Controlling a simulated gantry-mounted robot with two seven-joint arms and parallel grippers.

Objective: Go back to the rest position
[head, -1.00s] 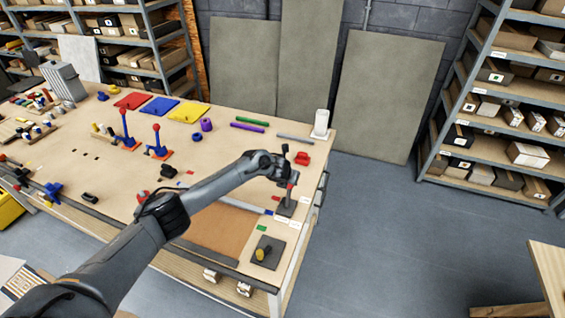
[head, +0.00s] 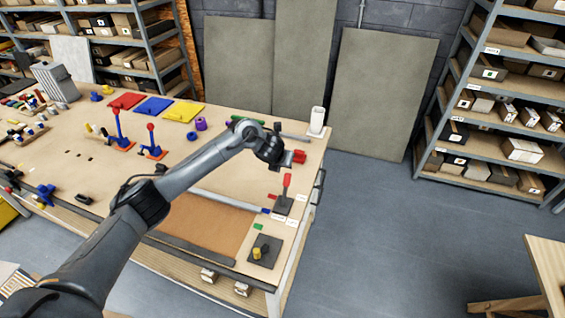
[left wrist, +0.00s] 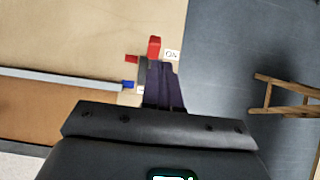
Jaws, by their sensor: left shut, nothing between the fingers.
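My left gripper (head: 284,161) is raised above the right side of the workbench (head: 110,185), and its fingers are shut with nothing between them. In the left wrist view the dark fingers (left wrist: 162,82) point forward, close together. Beyond the fingertips is a red-handled lever (head: 287,181) on a dark base plate. The lever stands up and the gripper is apart from it. The red handle (left wrist: 154,46) also shows in the left wrist view beside a white "ON" label (left wrist: 171,54). My right gripper is not in view.
A red block (head: 299,156) sits just behind the gripper, and a white cylinder (head: 317,120) stands at the bench's back right corner. A plate with a yellow knob (head: 257,252) is at the front right. Open floor (head: 400,230) lies to the right.

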